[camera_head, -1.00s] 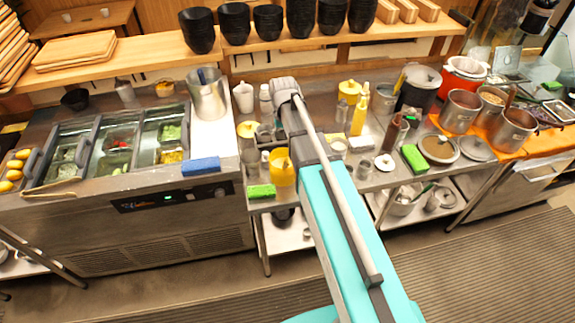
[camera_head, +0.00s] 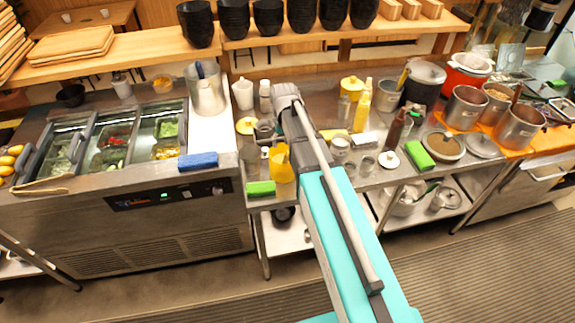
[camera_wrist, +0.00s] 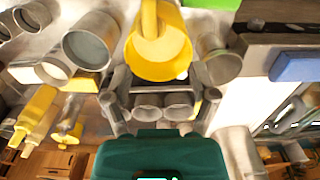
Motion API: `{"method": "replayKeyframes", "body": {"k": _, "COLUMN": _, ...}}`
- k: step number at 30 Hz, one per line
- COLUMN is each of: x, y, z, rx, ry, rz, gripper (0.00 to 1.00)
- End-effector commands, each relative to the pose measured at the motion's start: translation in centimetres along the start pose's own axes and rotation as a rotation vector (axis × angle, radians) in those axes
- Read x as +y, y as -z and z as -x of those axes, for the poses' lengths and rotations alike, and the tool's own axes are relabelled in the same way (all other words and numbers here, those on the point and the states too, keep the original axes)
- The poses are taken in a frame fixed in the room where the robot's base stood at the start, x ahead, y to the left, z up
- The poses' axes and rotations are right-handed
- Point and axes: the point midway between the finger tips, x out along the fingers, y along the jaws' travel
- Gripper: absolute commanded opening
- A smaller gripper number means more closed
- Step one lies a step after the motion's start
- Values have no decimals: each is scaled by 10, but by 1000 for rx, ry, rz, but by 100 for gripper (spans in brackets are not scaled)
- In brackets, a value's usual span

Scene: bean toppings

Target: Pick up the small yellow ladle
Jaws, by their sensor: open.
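A yellow container (camera_head: 280,167) stands at the front of the steel counter, just left of my arm. In the wrist view the yellow container (camera_wrist: 160,58) is at the top centre, with a yellow handle (camera_wrist: 150,18) rising from it; this looks like the small yellow ladle, its bowl hidden inside. My gripper (camera_wrist: 161,98) is open and empty, its two grey fingers apart on either side of the lower middle. The yellow container lies above the fingers in that view, apart from them. In the head view my fingers are hidden behind my arm.
Metal cups (camera_wrist: 165,106) show between my fingers in the wrist view. A green sponge (camera_head: 261,188) lies by the container, and a blue sponge (camera_head: 198,161) lies on the prep fridge edge. Yellow bottles (camera_head: 361,106) and pots (camera_head: 466,108) stand to the right. A shelf with black bowls (camera_head: 233,20) runs behind.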

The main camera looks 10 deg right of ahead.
Motion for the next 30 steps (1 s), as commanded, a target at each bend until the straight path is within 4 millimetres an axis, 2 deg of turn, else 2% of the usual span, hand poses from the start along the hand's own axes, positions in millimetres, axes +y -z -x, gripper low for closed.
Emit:
{"method": "replayKeyframes", "body": {"k": 1, "x": 0, "y": 0, "z": -8, "rx": 0, "ry": 0, "rz": 0, "gripper": 74}}
{"method": "replayKeyframes", "body": {"k": 9, "x": 1, "y": 0, "z": -25, "rx": 0, "ry": 0, "rz": -1, "gripper": 74}}
{"method": "replayKeyframes", "body": {"k": 30, "x": 2, "y": 0, "z": -32, "rx": 0, "ry": 0, "rz": -2, "gripper": 74}}
